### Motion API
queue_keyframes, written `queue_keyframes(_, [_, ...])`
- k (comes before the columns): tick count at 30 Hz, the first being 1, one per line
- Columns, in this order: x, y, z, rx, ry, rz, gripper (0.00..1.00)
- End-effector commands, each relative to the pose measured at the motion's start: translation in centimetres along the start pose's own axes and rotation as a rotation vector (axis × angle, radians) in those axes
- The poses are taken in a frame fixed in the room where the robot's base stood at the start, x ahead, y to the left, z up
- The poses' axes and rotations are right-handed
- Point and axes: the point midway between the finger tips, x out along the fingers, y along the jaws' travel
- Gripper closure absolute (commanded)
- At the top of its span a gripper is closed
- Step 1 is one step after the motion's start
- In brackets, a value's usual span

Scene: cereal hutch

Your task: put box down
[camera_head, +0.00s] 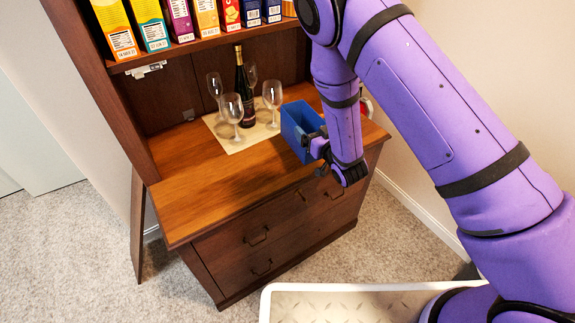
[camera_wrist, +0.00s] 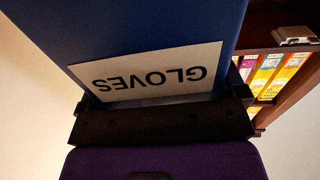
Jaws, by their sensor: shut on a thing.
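A blue box (camera_head: 297,126) is held at the right part of the wooden hutch counter (camera_head: 198,203), close to or on its surface; I cannot tell whether it touches. My gripper (camera_head: 318,146) is shut on the box at its near right side. In the wrist view the blue box (camera_wrist: 130,28) fills the top, with a white label reading "GLOVES" (camera_wrist: 150,77) that appears upside down. My gripper's dark jaw (camera_wrist: 165,122) lies across the label's lower edge. The box's far side is hidden.
A wine bottle (camera_head: 243,92) and several glasses (camera_head: 232,108) stand on a cream mat (camera_head: 240,140) just left of the box. Cereal boxes (camera_head: 150,22) line the shelf above. A red item (camera_head: 365,107) shows partly behind my arm. The counter's left front is clear.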

Motion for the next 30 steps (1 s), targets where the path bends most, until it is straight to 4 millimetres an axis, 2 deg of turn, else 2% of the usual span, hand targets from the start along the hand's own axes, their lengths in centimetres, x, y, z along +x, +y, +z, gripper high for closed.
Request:
queue_keyframes(1, [0.6,-1.6,-0.5,-0.001,0.005,-0.033,0.51])
queue_keyframes(3, [1.2,-3.1,-0.9,-0.007,0.006,-0.066,0.51])
queue_keyframes(7, [1.6,-4.6,-1.1,-0.012,0.007,-0.099,0.51])
queue_keyframes(18, [1.7,-4.7,3.8,-0.014,0.005,-0.104,0.51])
queue_keyframes(26, [1.7,-4.7,5.3,-0.014,0.006,-0.103,0.51])
queue_keyframes(30, [1.7,-4.7,7.0,-0.015,0.005,-0.104,0.51])
